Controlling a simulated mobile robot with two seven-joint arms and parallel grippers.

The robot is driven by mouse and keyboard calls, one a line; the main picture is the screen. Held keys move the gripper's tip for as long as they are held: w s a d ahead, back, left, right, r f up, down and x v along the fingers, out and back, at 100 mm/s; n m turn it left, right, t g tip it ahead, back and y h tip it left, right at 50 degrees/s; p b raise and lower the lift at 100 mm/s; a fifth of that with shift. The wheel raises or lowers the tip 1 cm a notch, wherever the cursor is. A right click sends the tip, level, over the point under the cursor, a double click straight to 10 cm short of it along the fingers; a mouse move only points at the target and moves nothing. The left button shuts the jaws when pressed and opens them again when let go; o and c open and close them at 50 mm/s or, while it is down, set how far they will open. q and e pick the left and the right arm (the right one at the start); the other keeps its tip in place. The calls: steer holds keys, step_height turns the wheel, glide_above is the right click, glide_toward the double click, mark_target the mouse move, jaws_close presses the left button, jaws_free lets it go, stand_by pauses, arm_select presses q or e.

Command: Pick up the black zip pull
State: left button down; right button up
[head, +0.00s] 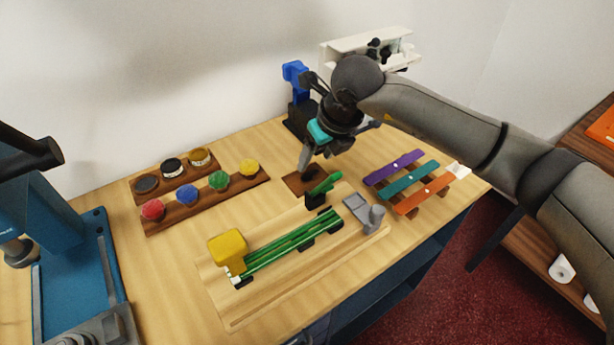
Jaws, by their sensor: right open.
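My right gripper (308,164) reaches down from the upper right over a small brown square pad (291,183) on the wooden counter. It is open. A pale finger points down at the pad. A dark spot shows on the pad beside the finger, and I cannot tell whether it is the black zip pull. A green zip (290,241) lies along a wooden board (232,312) with several small black parts at its sides. A dark block with a green piece (325,186) stands at its upper right end. My left gripper is not in view.
Colored pots stand on two wooden racks (207,203) at the left. Purple, teal (411,179) and orange strips lie on the right. A yellow block (228,245) and a grey metal piece (364,209) sit on the board. Blue machines stand at the far left (75,262) and back (296,73).

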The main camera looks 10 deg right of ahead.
mark_target(306, 177)
steer(key=shift+b+x, duration=0.5)
steer(key=shift+x, duration=2.8)
steer(key=shift+c, duration=0.3)
jaws_close()
